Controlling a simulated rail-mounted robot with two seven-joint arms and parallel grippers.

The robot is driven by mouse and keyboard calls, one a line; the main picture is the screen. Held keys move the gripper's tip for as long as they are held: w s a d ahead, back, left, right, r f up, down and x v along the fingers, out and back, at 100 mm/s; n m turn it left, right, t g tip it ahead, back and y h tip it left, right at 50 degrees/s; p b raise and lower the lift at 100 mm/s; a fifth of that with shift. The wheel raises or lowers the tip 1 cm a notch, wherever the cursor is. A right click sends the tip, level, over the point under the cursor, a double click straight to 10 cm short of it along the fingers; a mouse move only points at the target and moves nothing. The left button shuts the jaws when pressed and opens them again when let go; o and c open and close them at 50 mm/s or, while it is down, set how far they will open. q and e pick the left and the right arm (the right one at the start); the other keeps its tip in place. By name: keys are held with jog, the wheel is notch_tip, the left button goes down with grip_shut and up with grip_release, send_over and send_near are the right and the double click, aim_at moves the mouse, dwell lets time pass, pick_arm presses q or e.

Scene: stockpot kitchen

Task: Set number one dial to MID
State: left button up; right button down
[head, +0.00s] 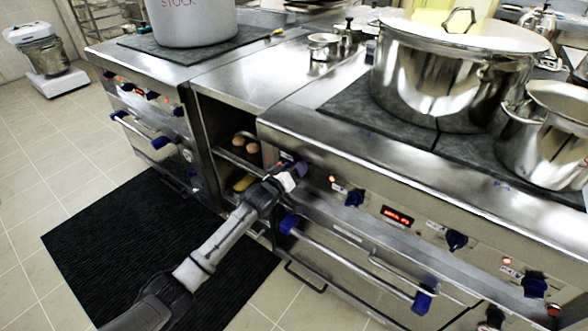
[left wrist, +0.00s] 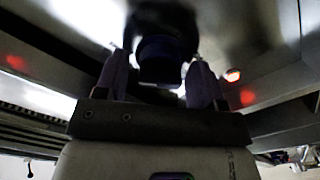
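My left gripper (head: 294,172) is at the left end of the right range's front panel (head: 320,178), where it covers the dial there in the head view. In the left wrist view a dark round dial (left wrist: 160,60) sits between the two purple fingers of my left gripper (left wrist: 160,78). The fingers are apart, one on each side of the dial, and light shows in narrow gaps beside it. Contact cannot be made out. The dial's markings and its setting are hidden or too dark to read. My right gripper is not in view.
More blue dials (head: 355,198) and a red display (head: 397,216) line the same panel. Oven handles (head: 350,260) stick out below. A large steel pot (head: 450,75) stands on top, and an open shelf bay (head: 235,150) lies left of the gripper.

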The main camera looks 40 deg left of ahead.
pick_arm(q)
jog(key=c, duration=0.8)
jog(key=shift+o, duration=0.2)
jog(key=shift+r+m+p, duration=0.2)
jog(key=shift+m+p, duration=0.4)
jog(key=shift+p, duration=0.35)
jog(key=m+p, duration=0.2)
jog(key=p, duration=0.1)
jog(key=shift+r, duration=0.1)
jog(key=m+p, duration=0.2)
jog(key=m, duration=0.1)
jog(key=m+p, duration=0.1)
jog(key=m, duration=0.2)
jog(key=shift+d+p, duration=0.1)
jog(key=shift+p, duration=0.2)
jog(key=m, duration=0.1)
jog(key=m+p, duration=0.1)
jog(key=m, duration=0.1)
jog(key=shift+f+m, duration=0.2)
jog(key=shift+m, duration=0.1)
jog(key=m, duration=0.2)
jog(key=shift+f+m, duration=0.1)
jog(key=shift+m, duration=0.2)
jog(key=m, duration=0.3)
jog(key=shift+m, duration=1.6)
